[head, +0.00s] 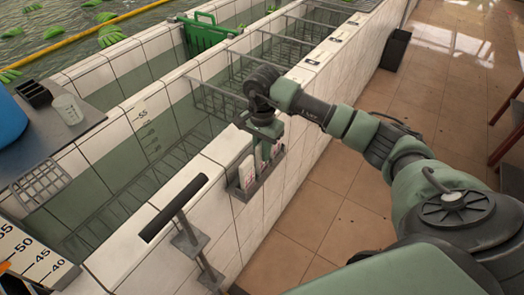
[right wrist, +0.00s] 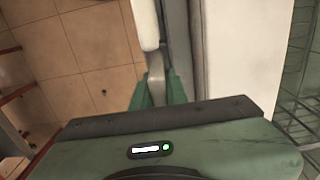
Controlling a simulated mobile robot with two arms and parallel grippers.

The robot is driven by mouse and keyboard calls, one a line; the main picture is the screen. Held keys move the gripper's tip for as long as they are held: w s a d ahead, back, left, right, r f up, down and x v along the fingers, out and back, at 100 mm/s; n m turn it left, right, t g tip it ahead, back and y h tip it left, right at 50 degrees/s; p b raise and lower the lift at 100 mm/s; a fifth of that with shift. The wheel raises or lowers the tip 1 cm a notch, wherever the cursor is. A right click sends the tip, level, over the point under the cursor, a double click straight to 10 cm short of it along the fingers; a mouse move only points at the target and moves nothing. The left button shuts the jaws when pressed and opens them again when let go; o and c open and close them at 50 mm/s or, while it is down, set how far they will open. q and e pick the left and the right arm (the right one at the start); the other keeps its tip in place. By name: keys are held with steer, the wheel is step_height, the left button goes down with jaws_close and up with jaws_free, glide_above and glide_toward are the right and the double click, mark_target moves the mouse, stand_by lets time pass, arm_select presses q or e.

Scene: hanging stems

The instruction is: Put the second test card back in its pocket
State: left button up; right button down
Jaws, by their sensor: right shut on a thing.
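A grey holder with pockets (head: 243,190) is fixed to the outer side of the white tiled wall. A white test card (head: 246,172) stands upright at its left end. My right gripper (head: 267,152) points down over the right part of the holder and is shut on a test card, mostly hidden by the fingers. In the right wrist view the green fingers (right wrist: 158,92) sit close together beside a white piece (right wrist: 146,24). Whether the held card is inside a pocket cannot be told. My left gripper is not in view.
A black bar (head: 173,207) on a metal post stands nearer on the wall. Wire racks (head: 215,102) lie in the tiled troughs behind. A black bin (head: 396,49) stands on the floor. The tiled floor (head: 330,200) beside the wall is clear.

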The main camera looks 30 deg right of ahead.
steer(key=shift+f, duration=0.25)
steer(key=c, duration=1.3)
jaws_free()
step_height(320, 180, up, 8)
steer(key=shift+f+b, duration=0.1)
steer(key=shift+b, duration=1)
